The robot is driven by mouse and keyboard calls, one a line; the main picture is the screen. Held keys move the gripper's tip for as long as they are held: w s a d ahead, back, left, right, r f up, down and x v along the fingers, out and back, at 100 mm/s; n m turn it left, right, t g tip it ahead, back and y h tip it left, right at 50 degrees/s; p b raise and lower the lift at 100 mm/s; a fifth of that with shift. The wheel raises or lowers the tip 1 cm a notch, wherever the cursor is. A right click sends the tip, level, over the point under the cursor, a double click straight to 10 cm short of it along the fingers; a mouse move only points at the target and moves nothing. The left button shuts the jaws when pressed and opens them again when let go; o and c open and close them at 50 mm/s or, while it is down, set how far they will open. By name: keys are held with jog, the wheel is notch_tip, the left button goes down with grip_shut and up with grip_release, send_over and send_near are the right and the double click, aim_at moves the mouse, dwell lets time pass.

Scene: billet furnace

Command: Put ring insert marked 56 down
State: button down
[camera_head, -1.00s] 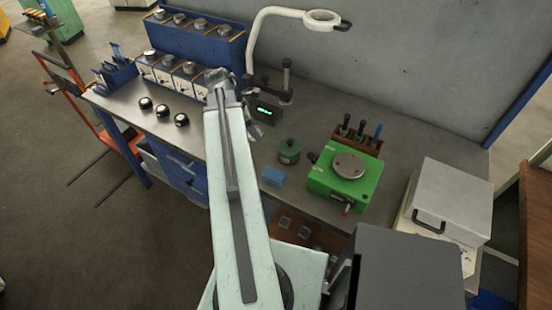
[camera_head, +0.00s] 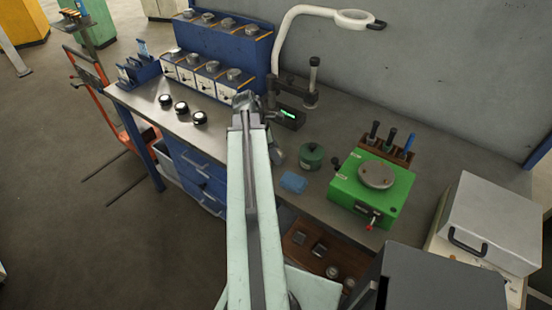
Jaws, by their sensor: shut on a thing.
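My gripper (camera_head: 244,98) is at the far end of my pale green arm, over the bench beside the rightmost white box of the blue rack. It is shut on a small grey metal thing, taken to be the ring insert; the arm hides most of it and no 56 can be read. Three dark round pieces with pale tops (camera_head: 181,108) stand in a row on the bench, left of my gripper. Several metal discs sit on the blue rack (camera_head: 225,45) and its white boxes (camera_head: 208,82); their marks are too small to read.
A gauge stand with a green display (camera_head: 290,114) is close right of my gripper. A magnifier lamp (camera_head: 355,18), green pot (camera_head: 311,156), blue block (camera_head: 293,182) and green device (camera_head: 352,190) stand farther right. Bare bench (camera_head: 213,139) lies left of my arm.

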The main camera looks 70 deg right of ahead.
jog(key=shift+f, duration=0.25)
jog(key=c, duration=0.5)
grip_release()
jog(key=shift+r, duration=0.1)
jog(key=p+v, duration=1.1)
jog(key=v, duration=0.1)
jog(key=shift+r+p, duration=0.2)
jog(key=shift+p, duration=0.1)
jog(key=shift+a, duration=0.1)
